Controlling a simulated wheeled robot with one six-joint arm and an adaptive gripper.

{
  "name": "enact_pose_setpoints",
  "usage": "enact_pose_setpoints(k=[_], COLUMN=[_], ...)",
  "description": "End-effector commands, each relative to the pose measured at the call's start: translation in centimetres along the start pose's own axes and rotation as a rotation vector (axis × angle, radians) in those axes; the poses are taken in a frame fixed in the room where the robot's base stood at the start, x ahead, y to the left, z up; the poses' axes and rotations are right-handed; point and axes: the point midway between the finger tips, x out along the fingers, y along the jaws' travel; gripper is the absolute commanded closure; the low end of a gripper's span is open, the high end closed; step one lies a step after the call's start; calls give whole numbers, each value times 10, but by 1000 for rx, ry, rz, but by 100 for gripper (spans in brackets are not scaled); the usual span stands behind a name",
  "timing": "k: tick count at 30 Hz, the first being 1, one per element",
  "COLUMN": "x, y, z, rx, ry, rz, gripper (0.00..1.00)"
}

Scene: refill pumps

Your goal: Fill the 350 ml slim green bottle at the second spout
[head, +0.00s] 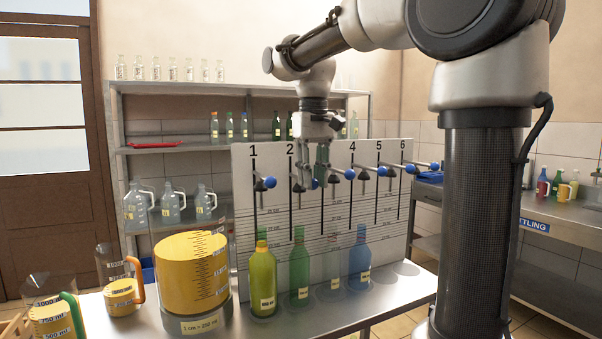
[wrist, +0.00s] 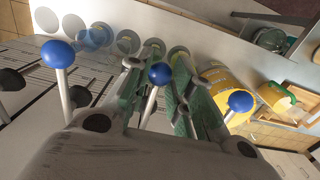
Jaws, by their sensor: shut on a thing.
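A slim green bottle (head: 299,268) with a pale label stands upright in the second place on the counter, below the spout marked 2 (head: 290,149). Its liquid level is hard to tell through the green glass. My gripper (head: 316,185) is at the second spout, above and slightly right of the bottle. In the wrist view its fingers close around the second spout's blue-knobbed lever (wrist: 160,74). The knob shows between the fingers. The gripper does not touch the bottle, whose bottle row is partly hidden by the fingers in the wrist view.
A yellow-green bottle (head: 262,285) stands left of it; a clear bottle (head: 334,270) and a blue bottle (head: 361,262) stand right. A large yellow measuring vessel (head: 191,275) stands at the left. Neighbouring levers have blue knobs (head: 349,174). Two places at the right look empty.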

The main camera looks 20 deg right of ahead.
Motion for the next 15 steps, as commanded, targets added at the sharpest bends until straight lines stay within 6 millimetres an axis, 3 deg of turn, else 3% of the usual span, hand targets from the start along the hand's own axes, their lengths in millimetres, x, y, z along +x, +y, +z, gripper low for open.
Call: enact_pose_setpoints(k=[15], x=[52], y=[0], z=[0], rx=[0], ry=[-2], rz=[0], gripper=[93])
